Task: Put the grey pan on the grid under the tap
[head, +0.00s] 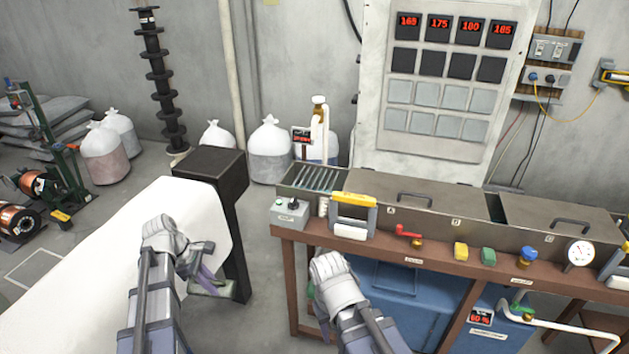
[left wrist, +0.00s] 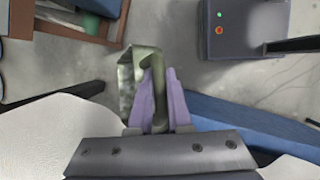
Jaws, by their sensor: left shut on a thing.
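The grey pan (head: 213,288) hangs at my left gripper (head: 202,268), low beside the white rounded surface. In the left wrist view the purple fingers of my left gripper (left wrist: 160,112) are shut on the pan's curved dark handle, and the pan's mottled grey-green body (left wrist: 127,82) shows beside it. The grid (head: 318,178) is a set of bare slats at the left end of the long bench. The tap (head: 319,115), with a brass top, stands behind the grid. My right gripper (head: 322,312) is mostly hidden behind its own wrist, in front of the bench.
A black post (head: 212,163) stands between the white surface (head: 150,215) and the bench. A small grey control box (head: 290,212) and a yellow-handled tool (head: 353,213) sit at the bench's front edge near the grid. Lidded tank sections (head: 420,192) extend right.

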